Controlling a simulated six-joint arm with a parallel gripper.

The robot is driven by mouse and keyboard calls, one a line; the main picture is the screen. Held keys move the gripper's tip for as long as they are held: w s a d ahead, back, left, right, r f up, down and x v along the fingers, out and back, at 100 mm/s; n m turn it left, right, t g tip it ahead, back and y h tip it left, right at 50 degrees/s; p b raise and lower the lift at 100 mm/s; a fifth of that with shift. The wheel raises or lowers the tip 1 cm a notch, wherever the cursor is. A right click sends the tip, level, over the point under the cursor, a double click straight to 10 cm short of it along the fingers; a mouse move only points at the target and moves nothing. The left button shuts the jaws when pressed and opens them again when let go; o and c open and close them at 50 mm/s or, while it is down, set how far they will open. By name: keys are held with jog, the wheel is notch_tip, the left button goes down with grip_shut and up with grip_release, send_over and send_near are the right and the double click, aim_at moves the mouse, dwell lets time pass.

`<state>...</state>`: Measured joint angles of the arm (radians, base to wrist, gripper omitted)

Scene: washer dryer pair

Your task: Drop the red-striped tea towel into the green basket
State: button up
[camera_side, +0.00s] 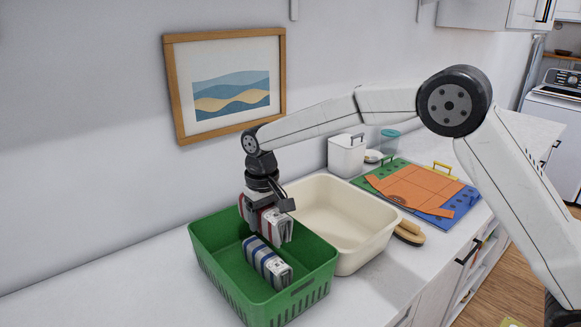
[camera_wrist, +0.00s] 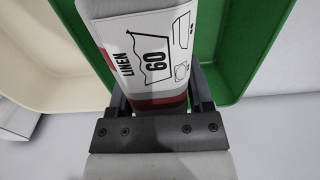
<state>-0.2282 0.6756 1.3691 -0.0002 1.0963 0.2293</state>
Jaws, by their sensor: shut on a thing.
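The red-striped tea towel (camera_side: 275,222) is a folded white bundle with red bands. My gripper (camera_side: 266,203) is shut on it and holds it over the green basket (camera_side: 213,259), near the basket's back and right side. In the wrist view the towel (camera_wrist: 155,55) fills the space between the jaws of my gripper (camera_wrist: 160,100) and shows a label reading "LINEN" and "60". The green basket (camera_wrist: 235,40) is below it in that view. A blue-striped folded towel (camera_side: 266,262) lies inside the basket. The held towel's lower end is at about rim height; its exact clearance is unclear.
A cream tub (camera_side: 352,246) stands right beside the basket. A wooden-backed brush (camera_side: 409,233), a white canister (camera_side: 346,156), a glass jar (camera_side: 390,141) and coloured boards with an orange cloth (camera_side: 415,187) are farther right. The counter left of the basket is clear.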

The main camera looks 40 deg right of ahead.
jog(key=shift+f, duration=2.1)
jog(key=o, duration=0.9)
jog(key=shift+r, duration=0.15)
jog(key=shift+r, duration=3.8)
